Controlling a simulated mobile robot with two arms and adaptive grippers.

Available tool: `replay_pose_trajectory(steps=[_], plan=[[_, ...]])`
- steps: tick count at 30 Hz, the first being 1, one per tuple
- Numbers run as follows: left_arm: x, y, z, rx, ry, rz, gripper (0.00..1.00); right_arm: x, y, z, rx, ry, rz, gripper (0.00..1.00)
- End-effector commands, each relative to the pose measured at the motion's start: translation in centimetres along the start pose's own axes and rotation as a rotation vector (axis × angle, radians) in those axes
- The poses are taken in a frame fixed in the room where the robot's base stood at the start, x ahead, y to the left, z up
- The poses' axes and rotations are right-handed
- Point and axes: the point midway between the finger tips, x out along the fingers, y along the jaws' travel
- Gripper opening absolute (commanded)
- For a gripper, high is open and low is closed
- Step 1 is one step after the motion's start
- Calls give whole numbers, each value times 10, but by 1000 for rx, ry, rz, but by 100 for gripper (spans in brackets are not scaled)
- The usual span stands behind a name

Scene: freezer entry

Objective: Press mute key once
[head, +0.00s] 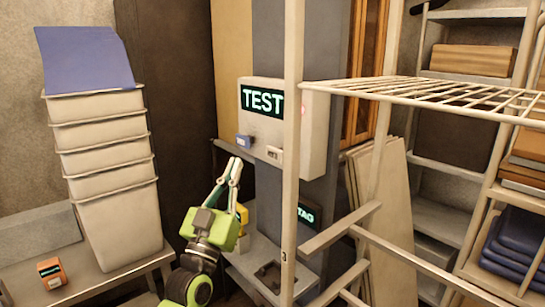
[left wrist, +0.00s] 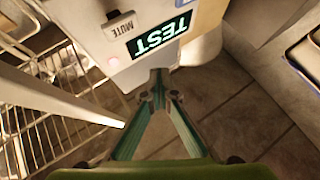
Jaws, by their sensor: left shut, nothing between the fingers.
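A pale wall unit (head: 312,130) carries a lit display (head: 262,101) that reads TEST. Below it are a blue key (head: 245,141) at the left and a light key (head: 274,154) further right. In the left wrist view the light key (left wrist: 119,25) is labelled MUTE and appears upside down, beside the TEST display (left wrist: 158,34). My left gripper (head: 236,161) is shut and empty, pointing up, with its tips a little below the blue key in the head view. Its closed fingers also show in the left wrist view (left wrist: 159,78), apart from the MUTE key. My right gripper is out of view.
A white post (head: 292,200) and wire shelf (head: 430,92) stand to the right of the unit, with the post crossing its front in view. Stacked pale bins (head: 115,215) stand at the left. A lower TAG display (head: 306,215) is partly hidden by the post.

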Motion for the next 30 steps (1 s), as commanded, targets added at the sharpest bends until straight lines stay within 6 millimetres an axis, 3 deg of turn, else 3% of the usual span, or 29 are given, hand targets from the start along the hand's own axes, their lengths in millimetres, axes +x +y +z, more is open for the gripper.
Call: replay_pose_trajectory(steps=[15, 30], plan=[[46, 35, 35, -1, 0, 1, 0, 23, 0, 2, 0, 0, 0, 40], [53, 39, 38, 0, -1, 1, 0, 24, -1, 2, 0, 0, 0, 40]])
